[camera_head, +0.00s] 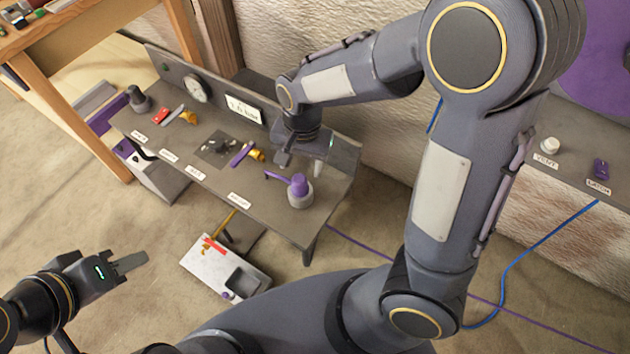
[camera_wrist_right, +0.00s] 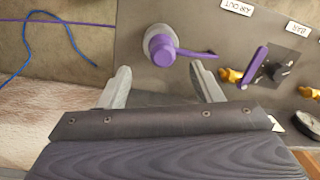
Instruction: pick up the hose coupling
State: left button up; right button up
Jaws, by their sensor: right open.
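A purple-topped round fitting on a grey base, with a thin purple lever, stands on the grey bench (camera_head: 215,175); it looks most like the hose coupling (camera_head: 299,188), though I cannot be sure. In the right wrist view the coupling (camera_wrist_right: 160,46) shows just beyond the space between my right fingertips, by the "AIR OUT" label. My right gripper (camera_head: 284,154) is open and empty above the bench; its fingers also show in the wrist view (camera_wrist_right: 161,72). My left gripper (camera_head: 130,262) is off the bench at lower left, seen side-on, holding nothing visible.
A purple-handled brass valve (camera_head: 242,154) sits beside the coupling. The bench's back panel carries a gauge (camera_head: 197,88) and a sign (camera_head: 243,109). A white board (camera_head: 212,265) with small items lies low in front. A blue hose (camera_head: 510,275) runs at right.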

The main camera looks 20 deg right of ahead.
aim_at(299, 178)
jog(key=shift+w+f+h, duration=0.2)
jog(key=shift+w+f, duration=0.05)
jog(key=shift+f, duration=0.25)
jog(key=shift+w+f+h, duration=0.2)
jog(key=shift+w+f, duration=0.05)
jog(key=shift+f, duration=0.25)
notch_tip(299, 178, down, 8)
jog(key=shift+a+r+b, duration=0.15)
jog(key=shift+r+b, duration=0.1)
jog(key=shift+b, duration=0.55)
pick_arm(q)
jog(key=shift+x, duration=0.95)
jog(key=shift+s+f, duration=0.1)
jog(key=shift+s, duration=0.05)
pick_arm(e)
jog(key=shift+c, duration=0.5)
jog(key=c, duration=0.9)
jog(key=shift+r, duration=0.15)
